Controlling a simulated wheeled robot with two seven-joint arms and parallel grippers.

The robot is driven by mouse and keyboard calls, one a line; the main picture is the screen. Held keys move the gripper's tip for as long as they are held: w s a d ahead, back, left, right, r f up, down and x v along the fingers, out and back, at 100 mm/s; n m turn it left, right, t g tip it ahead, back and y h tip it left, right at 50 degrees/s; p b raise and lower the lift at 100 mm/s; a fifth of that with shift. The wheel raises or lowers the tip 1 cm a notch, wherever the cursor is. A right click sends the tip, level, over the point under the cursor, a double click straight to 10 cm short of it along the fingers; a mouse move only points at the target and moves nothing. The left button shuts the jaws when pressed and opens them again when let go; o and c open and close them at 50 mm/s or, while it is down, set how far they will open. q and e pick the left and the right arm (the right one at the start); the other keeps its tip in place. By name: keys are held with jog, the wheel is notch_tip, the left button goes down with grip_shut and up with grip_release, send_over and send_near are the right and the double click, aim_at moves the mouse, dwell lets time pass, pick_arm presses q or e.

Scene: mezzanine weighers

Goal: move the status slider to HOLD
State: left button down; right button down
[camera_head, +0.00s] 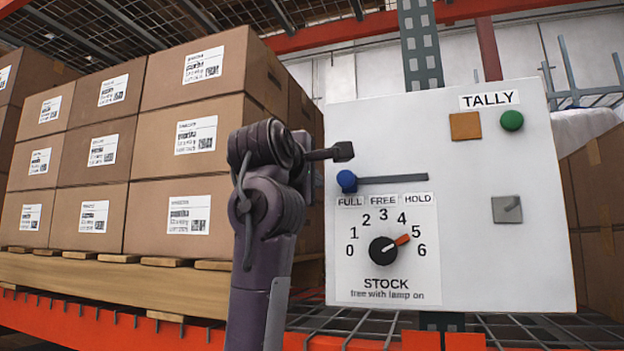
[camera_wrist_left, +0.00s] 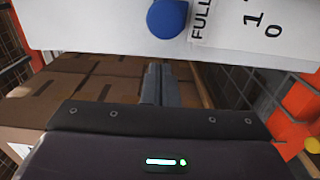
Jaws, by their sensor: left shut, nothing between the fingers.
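The status slider is a blue knob (camera_head: 347,181) at the left end of a dark horizontal slot (camera_head: 395,179) on a white panel (camera_head: 460,250). Under the slot are the labels FULL (camera_head: 350,201), FREE (camera_head: 383,200) and HOLD (camera_head: 417,199); the knob stands above FULL. My left gripper (camera_head: 343,152) is shut and empty, just above and left of the knob, with a small gap showing in the head view. In the left wrist view its shut fingers (camera_wrist_left: 157,84) point toward the panel's edge, and the blue knob (camera_wrist_left: 166,18) is beyond them. My right gripper is not in view.
Below the slot is a STOCK dial (camera_head: 383,251) with its orange pointer near 5. An orange square (camera_head: 465,126), a green button (camera_head: 512,120) and a grey switch (camera_head: 507,209) are on the panel's right. Stacked cartons (camera_head: 160,140) stand at the left on a pallet.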

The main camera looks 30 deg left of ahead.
aim_at(337, 183)
pick_arm(q)
jog(key=shift+w+a, duration=0.15)
jog(key=shift+w, duration=0.45)
jog(key=shift+w, duration=0.2)
jog(key=shift+s, duration=0.35)
jog(key=shift+w+d, duration=0.1)
jog(key=shift+d, duration=0.15)
jog(key=shift+w+d, duration=0.15)
jog(key=shift+d, duration=0.5)
jog(key=shift+d, duration=0.25)
jog(key=shift+w+d, duration=0.15)
jog(key=shift+d, duration=0.2)
